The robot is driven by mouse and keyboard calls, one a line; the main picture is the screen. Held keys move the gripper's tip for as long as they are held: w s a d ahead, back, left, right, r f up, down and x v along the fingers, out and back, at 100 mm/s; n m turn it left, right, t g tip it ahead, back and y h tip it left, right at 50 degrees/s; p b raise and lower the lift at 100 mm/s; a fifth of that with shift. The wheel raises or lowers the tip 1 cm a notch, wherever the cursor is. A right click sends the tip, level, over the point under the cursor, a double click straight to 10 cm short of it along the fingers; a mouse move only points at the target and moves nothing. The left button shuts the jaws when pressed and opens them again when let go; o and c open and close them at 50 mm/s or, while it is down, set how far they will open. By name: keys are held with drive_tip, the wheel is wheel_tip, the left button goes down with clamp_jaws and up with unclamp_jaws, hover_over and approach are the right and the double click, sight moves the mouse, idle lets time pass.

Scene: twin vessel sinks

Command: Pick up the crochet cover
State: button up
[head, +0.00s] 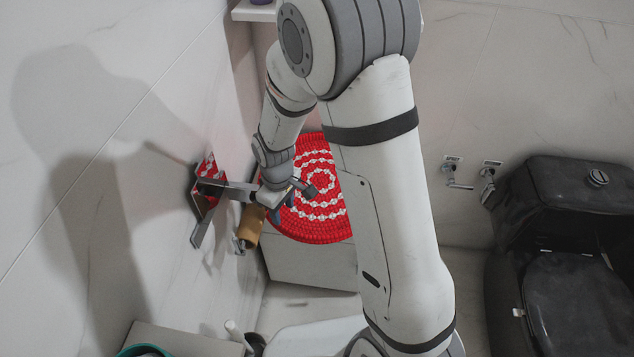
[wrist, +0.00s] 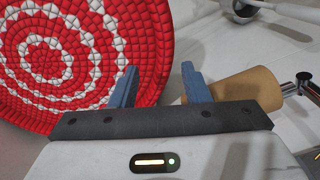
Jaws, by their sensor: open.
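The crochet cover (head: 322,192) is round and red with white rings. In the head view it lies over the top of a pale box-like stand (head: 310,266), partly hidden behind my arm. In the wrist view the cover (wrist: 95,35) fills the upper left, and its right edge passes behind the left finger. In the head view my gripper (head: 282,215) is at the left edge of the cover, small and partly hidden by the wrist. I cannot tell whether it touches the cover.
A brown roll (head: 249,222) on a wall holder is close to my gripper; the roll (wrist: 250,88) also shows behind the right finger. A small wall fixture (head: 207,188) with a red and white pattern is at the left. A black toilet (head: 565,260) stands at the right.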

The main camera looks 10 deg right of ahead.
sight(286, 223)
wheel_tip(286, 223, down, 5)
drive_tip(key=shift+d+f+b, duration=0.1)
drive_tip(key=shift+f+b, duration=0.1)
drive_tip(key=shift+b, duration=0.15)
drive_tip(key=shift+c, duration=0.2)
clamp_jaws()
